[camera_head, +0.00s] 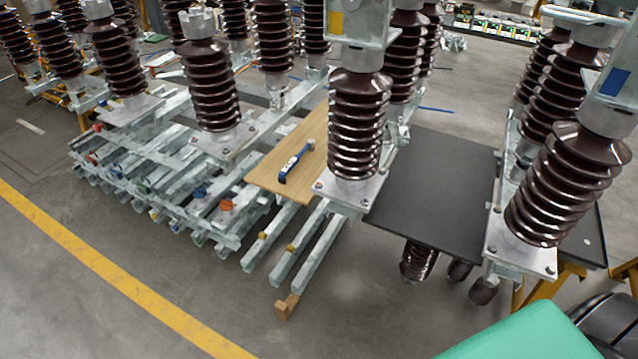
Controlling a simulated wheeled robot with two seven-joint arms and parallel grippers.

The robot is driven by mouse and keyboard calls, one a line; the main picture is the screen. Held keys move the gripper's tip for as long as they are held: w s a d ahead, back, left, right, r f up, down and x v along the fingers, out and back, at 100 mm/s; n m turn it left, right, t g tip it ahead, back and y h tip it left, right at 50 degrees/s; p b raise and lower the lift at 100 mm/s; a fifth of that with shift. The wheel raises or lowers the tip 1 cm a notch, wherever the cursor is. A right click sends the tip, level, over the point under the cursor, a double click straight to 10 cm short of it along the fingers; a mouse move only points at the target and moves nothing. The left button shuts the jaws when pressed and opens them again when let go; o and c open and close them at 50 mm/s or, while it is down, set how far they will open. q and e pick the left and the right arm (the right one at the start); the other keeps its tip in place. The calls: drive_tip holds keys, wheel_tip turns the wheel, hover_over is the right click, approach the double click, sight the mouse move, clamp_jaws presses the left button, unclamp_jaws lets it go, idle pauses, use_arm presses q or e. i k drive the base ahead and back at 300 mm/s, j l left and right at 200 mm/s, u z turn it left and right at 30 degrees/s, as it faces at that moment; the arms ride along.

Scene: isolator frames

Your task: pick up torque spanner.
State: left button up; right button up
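The torque spanner (296,161) is a blue and white tool with a dark handle end and a metal head. It lies on a light wooden board (270,178), near the board's front right part. Its head points up and to the right, close to the base of a brown ribbed insulator (357,125). Nothing touches the spanner from above. Neither of my grippers shows in the head view.
The board rests on galvanised steel frames (185,190) with several tall insulators. A dark flat panel (430,190) lies to the right, beside another insulator (565,185). A green surface (530,335) fills the lower right. Open floor with a yellow line (110,272) lies in front.

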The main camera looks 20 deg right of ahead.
sight(310, 146)
drive_tip(key=i, duration=1.1)
